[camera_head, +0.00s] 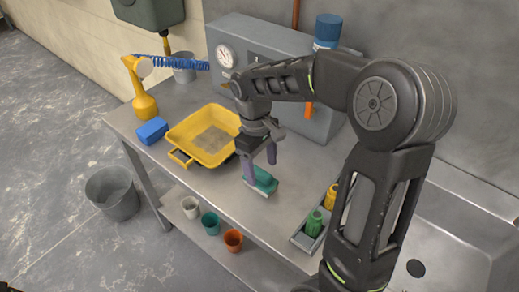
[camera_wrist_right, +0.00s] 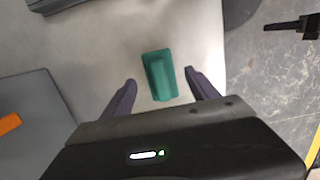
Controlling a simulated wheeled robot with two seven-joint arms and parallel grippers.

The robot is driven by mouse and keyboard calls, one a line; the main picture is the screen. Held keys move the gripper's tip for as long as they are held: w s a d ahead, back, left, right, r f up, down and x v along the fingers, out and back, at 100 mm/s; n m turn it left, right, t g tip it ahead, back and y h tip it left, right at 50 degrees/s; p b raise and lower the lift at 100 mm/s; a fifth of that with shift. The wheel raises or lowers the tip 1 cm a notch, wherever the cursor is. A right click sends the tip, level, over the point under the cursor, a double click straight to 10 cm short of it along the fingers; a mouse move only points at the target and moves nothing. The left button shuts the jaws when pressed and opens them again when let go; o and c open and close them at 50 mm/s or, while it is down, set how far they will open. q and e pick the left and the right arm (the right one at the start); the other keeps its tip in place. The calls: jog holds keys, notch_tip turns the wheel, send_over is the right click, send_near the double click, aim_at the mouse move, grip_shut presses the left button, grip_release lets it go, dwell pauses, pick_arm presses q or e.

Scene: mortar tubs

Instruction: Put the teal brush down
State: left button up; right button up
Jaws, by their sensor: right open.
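The teal brush (camera_head: 264,182) lies on the grey metal bench top (camera_head: 215,190), to the right of the yellow tub (camera_head: 203,133). In the right wrist view the brush (camera_wrist_right: 159,76) shows whole, with a raised block along its middle. My right gripper (camera_head: 261,171) points down at the brush, its fingers spread. In the wrist view its two fingertips (camera_wrist_right: 160,78) stand on either side of the brush with a gap on each side. Nothing is gripped. I cannot tell how far the fingertips are above the bench. No left gripper can be made out.
A tray (camera_head: 304,240) with green and yellow bottles lies to the right. Small cups (camera_head: 210,223) sit below the front edge. A grey cabinet (camera_head: 262,43) stands behind.

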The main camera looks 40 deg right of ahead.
aim_at(259, 170)
jog(key=r, duration=0.6)
jog(key=shift+w+a+r, duration=0.1)
jog(key=shift+w+r, duration=0.2)
jog(key=shift+w, duration=0.1)
dwell(0.3)
